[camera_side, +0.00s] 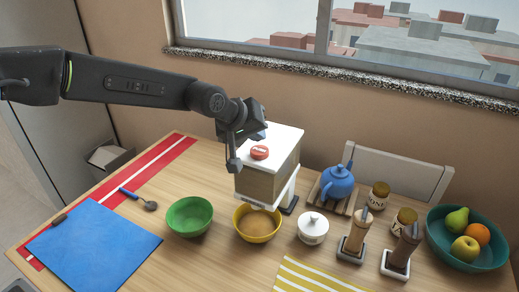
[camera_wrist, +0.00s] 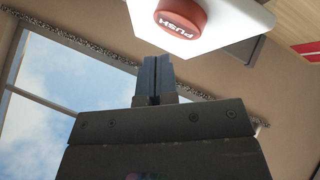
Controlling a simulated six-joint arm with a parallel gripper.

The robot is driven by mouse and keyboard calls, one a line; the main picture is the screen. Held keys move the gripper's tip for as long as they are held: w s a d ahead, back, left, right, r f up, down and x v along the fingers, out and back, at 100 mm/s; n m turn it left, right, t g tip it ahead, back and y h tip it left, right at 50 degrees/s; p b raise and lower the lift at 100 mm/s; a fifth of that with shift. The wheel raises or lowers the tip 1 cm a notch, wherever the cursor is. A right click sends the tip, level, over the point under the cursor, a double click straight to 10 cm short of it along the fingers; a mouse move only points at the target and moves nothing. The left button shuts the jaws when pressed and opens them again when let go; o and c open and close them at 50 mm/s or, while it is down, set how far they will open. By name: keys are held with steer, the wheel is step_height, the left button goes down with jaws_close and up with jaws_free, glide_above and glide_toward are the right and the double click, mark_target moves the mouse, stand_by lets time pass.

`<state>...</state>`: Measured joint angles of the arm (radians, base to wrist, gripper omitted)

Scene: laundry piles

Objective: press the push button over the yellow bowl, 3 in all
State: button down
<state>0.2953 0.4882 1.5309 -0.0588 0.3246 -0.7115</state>
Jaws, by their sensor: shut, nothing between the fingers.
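The red push button (camera_side: 259,152) sits on the white top of a box-shaped dispenser (camera_side: 268,183). In the wrist view the button (camera_wrist: 181,17) reads PUSH and stands up from the white top (camera_wrist: 232,16). The yellow bowl (camera_side: 257,223) is on the table below the front of the dispenser, with something tan in it. My gripper (camera_side: 234,165) is shut and empty, just left of the button in the side view and apart from it. Its closed fingers also show in the wrist view (camera_wrist: 155,75).
A green bowl (camera_side: 189,216) is left of the yellow bowl and a lidded white pot (camera_side: 312,228) right of it. A blue teapot (camera_side: 338,183), two grinders, jars and a teal fruit bowl (camera_side: 441,240) fill the right side. A blue mat (camera_side: 92,248) lies left.

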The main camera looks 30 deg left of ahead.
mark_target(257, 149)
steer(key=shift+r, duration=2.15)
stand_by(0.9)
step_height(257, 149, up, 4)
steer(key=shift+f, duration=0.1)
steer(key=shift+f, duration=0.1)
stand_by(0.3)
steer(key=shift+f, duration=4.3)
steer(key=shift+f, duration=0.4)
